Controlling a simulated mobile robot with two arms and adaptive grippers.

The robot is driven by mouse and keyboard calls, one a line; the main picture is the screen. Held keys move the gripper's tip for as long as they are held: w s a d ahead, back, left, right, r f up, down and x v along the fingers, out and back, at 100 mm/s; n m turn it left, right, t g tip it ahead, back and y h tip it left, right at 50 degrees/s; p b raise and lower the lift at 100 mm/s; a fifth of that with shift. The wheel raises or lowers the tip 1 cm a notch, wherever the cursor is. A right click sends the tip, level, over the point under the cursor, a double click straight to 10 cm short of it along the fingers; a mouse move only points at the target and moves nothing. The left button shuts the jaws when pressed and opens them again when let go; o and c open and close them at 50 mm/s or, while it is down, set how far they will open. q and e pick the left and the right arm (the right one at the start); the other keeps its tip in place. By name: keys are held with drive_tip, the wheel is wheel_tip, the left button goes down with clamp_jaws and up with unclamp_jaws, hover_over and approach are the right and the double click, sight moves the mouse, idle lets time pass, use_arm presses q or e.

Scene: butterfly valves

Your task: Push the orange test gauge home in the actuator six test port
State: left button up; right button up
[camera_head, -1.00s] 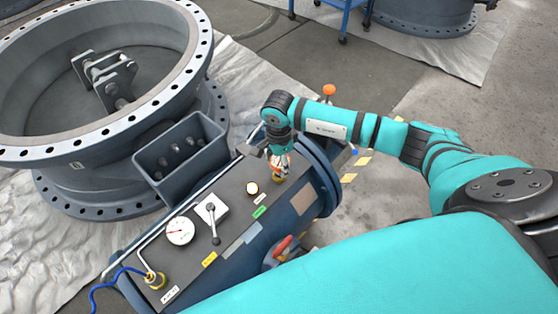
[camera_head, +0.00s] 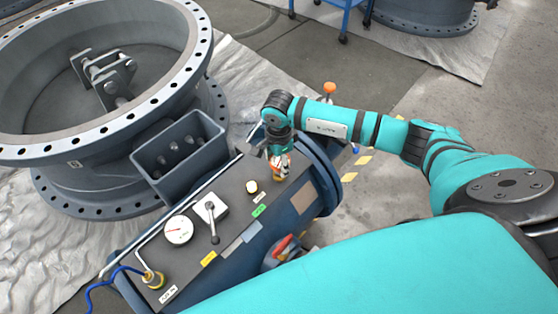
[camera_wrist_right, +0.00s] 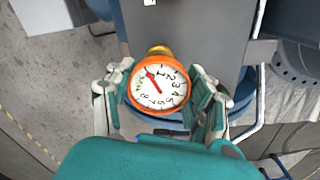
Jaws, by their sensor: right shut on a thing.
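The orange test gauge (camera_wrist_right: 182,65) has a white dial with a red needle and a brass fitting (camera_wrist_right: 158,50) behind its upper edge in the right wrist view. My right gripper (camera_wrist_right: 160,88) is shut on it, with one finger at each side of the rim. In the head view my right gripper (camera_head: 280,158) points down at the far end of the grey actuator panel (camera_head: 228,205), with a bit of orange between its fingers. The test port is hidden under the gauge and gripper, so how deep the fitting sits cannot be told. My left gripper is not in view.
The panel also carries a white gauge (camera_head: 179,230), a lever on a white plate (camera_head: 212,212), a brass fitting with a blue hose (camera_head: 154,279) and a small round cap (camera_head: 251,187). A large flanged valve (camera_head: 40,150) stands at the left. Floor at the right is open.

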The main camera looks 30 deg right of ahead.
drive_tip(key=shift+f+b, duration=0.4)
drive_tip(key=shift+f, duration=0.15)
idle(0.7)
drive_tip(key=o, duration=1.2)
drive_tip(key=shift+c, duration=0.2)
drive_tip(key=shift+o, duration=0.4)
drive_tip(key=o, duration=0.3)
drive_tip(key=shift+r, duration=0.1)
